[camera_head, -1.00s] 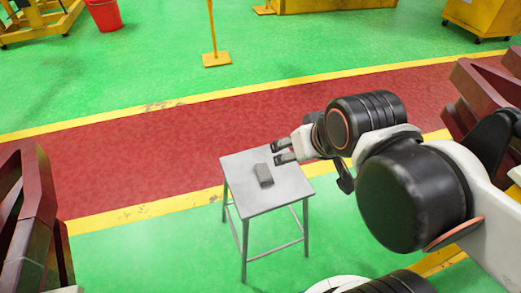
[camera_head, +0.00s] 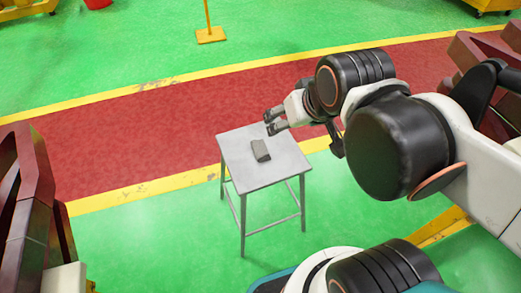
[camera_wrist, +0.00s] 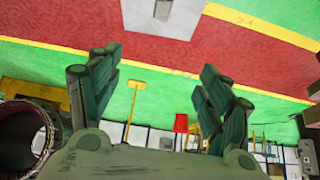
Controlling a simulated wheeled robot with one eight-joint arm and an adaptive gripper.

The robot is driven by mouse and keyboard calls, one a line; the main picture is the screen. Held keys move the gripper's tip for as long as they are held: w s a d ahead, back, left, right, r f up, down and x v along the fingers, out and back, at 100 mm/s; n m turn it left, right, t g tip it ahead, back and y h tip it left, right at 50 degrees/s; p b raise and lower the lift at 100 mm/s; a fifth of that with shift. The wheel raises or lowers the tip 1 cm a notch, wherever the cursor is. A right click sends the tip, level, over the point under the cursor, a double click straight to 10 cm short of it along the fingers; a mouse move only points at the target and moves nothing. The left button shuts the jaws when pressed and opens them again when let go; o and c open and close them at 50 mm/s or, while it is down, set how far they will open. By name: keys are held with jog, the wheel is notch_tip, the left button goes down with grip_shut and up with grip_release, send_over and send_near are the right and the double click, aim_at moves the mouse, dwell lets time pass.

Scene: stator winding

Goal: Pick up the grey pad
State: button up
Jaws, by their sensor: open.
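The grey pad (camera_head: 261,151) lies flat on a small light-grey table (camera_head: 262,182), near the middle of its top. My gripper (camera_head: 271,122) is open and empty, above and beyond the table's far right part in the head view. The pad is a little to the left of and below the fingertips in that view. In the wrist view my gripper (camera_wrist: 155,75) shows its two fingers spread apart with nothing between them. The pad (camera_wrist: 163,10) and the tabletop (camera_wrist: 185,28) show at the top edge of the wrist view, beyond the fingertips.
The table stands on the green floor (camera_head: 150,245) by a red walkway (camera_head: 110,150) with yellow edge lines. Dark red structures stand at the left (camera_head: 30,210) and right (camera_head: 475,60). The tabletop around the pad is clear.

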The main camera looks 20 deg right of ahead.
jog(key=w+f+g, duration=0.1)
jog(key=w+g, duration=0.1)
jog(key=w, duration=0.6)
jog(key=g+b, duration=0.2)
jog(key=g, duration=0.3)
send_over(261, 148)
jog(key=f, duration=3.1)
jog(key=shift+w+a+f, duration=0.25)
jog(key=shift+w+a, duration=0.05)
jog(key=shift+w, duration=0.05)
jog(key=shift+s+d+f+b, duration=0.15)
jog(key=shift+f+b, duration=0.55)
jog(key=shift+f, duration=0.65)
jog(key=shift+s+d+f+b, duration=0.15)
jog(key=shift+f+b, duration=0.5)
jog(key=shift+f, duration=0.65)
jog(key=shift+r, duration=0.1)
jog(key=shift+c, duration=0.6)
jog(key=c, duration=1)
